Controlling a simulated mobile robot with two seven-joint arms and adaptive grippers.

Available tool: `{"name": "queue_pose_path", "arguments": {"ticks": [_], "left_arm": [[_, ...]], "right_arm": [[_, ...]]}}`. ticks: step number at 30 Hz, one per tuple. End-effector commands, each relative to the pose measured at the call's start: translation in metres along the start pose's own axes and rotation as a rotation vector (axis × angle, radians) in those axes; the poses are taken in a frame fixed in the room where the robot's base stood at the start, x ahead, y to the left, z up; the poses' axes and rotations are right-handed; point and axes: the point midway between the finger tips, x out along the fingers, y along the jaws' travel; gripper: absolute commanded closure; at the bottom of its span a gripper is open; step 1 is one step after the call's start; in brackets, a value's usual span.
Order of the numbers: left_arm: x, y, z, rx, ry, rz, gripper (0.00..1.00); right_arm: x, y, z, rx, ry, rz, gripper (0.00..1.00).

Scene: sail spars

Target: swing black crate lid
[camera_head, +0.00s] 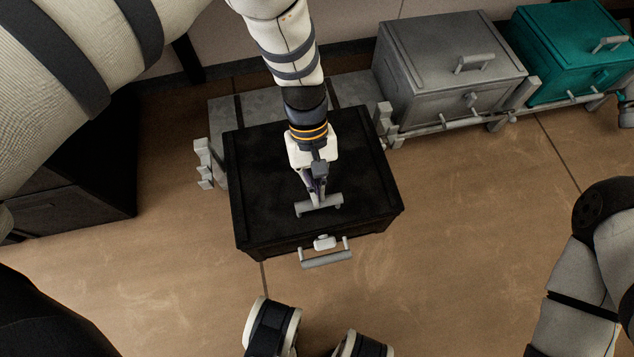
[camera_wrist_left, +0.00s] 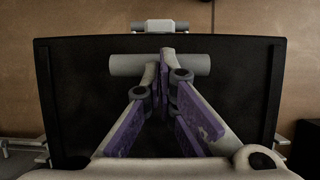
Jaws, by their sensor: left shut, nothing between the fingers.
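My left gripper (camera_head: 317,198) points down at this handle from above. Its fingertips (camera_wrist_left: 157,75) are together at the bar, with nothing between them; I cannot tell whether they touch it. A pale latch (camera_head: 324,242) and a grey front handle (camera_head: 327,260) are on the crate's front.
A grey crate (camera_head: 430,85) and a teal crate (camera_head: 565,55) stand on a rack at the back right. A dark cabinet (camera_head: 85,190) stands at the left. Brown floor (camera_head: 470,220) is clear to the right of the black crate. My right arm shows at the right edge.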

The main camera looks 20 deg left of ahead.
Motion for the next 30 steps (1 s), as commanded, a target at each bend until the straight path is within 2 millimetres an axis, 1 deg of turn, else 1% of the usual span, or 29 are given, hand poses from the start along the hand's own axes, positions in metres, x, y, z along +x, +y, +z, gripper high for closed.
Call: {"name": "queue_pose_path", "arguments": {"ticks": [2,9,12,14,16,27,29,30], "left_arm": [[-0.006,0.001,0.000,0.000,0.002,0.002,1.00],[-0.057,0.002,0.001,0.001,0.007,0.005,1.00],[-0.074,0.001,0.000,0.001,0.006,0.004,1.00],[-0.080,0.001,0.000,0.001,0.005,0.004,1.00],[-0.083,0.001,0.000,0.001,0.003,0.002,1.00],[-0.082,0.000,0.000,0.000,0.001,0.000,1.00],[-0.078,-0.003,0.001,0.000,0.001,-0.004,1.00],[-0.071,-0.011,0.002,0.001,0.000,-0.016,1.00]], "right_arm": [[-0.003,0.000,0.001,0.000,0.004,0.000,0.60],[-0.024,0.000,0.005,0.000,0.032,-0.001,0.60],[-0.031,0.000,0.006,0.000,0.041,-0.001,0.60],[-0.033,0.000,0.006,0.000,0.044,-0.001,0.60],[-0.034,0.000,0.006,0.000,0.045,-0.001,0.60],[-0.033,0.000,0.006,0.000,0.044,-0.001,0.60],[-0.033,0.000,0.006,0.000,0.044,-0.001,0.60],[-0.033,0.000,0.006,0.000,0.044,-0.001,0.60]]}}
